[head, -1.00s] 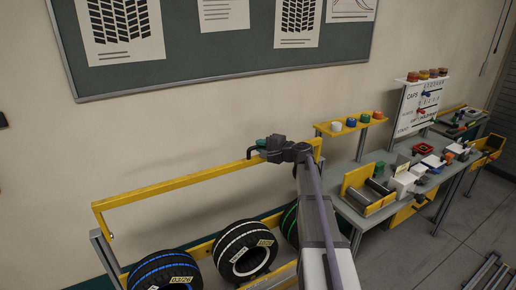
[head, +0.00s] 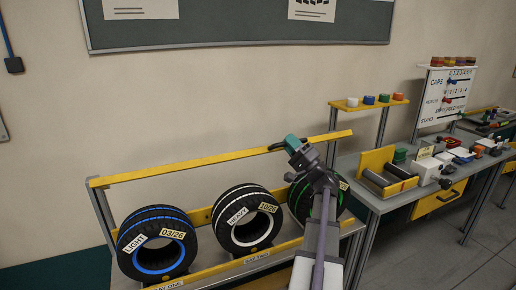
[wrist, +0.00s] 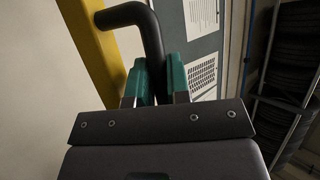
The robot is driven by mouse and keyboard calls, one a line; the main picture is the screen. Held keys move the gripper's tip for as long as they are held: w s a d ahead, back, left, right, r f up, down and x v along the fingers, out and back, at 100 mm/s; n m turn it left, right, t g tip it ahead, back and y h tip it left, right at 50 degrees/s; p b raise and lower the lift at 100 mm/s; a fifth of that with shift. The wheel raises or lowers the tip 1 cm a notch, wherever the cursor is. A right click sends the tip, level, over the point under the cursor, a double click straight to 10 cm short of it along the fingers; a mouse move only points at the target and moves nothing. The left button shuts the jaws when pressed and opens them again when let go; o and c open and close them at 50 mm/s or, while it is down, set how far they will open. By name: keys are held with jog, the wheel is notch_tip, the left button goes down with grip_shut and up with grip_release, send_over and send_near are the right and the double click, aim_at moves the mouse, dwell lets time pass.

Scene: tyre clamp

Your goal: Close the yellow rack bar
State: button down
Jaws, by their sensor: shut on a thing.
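The yellow rack bar (head: 200,162) runs along the back of the tyre rack, above the tyres. In the head view it slopes up to the right, and its right end stands free past my gripper. A black handle (wrist: 150,40) curves out from the yellow bar (wrist: 92,50) in the wrist view. My gripper (head: 289,143) is at the bar's right part. Its green fingers (wrist: 155,80) are shut on the black handle, one on each side. A blue-striped tyre (head: 157,243), a white-striped tyre (head: 247,218) and a green-striped tyre (head: 302,200) stand below, the last partly hidden by my arm.
A grey workbench (head: 375,205) stands right of the rack, with a yellow roller stand (head: 385,172) and several small parts. A yellow shelf (head: 370,104) with coloured caps is above it. A green board (head: 240,30) hangs on the wall behind.

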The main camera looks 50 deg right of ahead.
jog(key=s+a+f+b, duration=0.1)
jog(key=s+f+b, duration=0.2)
jog(key=f+b, duration=0.6)
notch_tip(320, 180, down, 2)
jog(key=shift+a+b, duration=0.2)
jog(key=shift+b, duration=0.2)
jog(key=c, duration=1.1)
grip_release()
jog(key=a+b+v, duration=0.1)
jog(key=b+v, duration=0.5)
jog(key=v, duration=0.4)
jog(key=shift+s+d+f, duration=0.3)
jog(key=shift+s+d, duration=0.05)
jog(key=shift+d, duration=0.2)
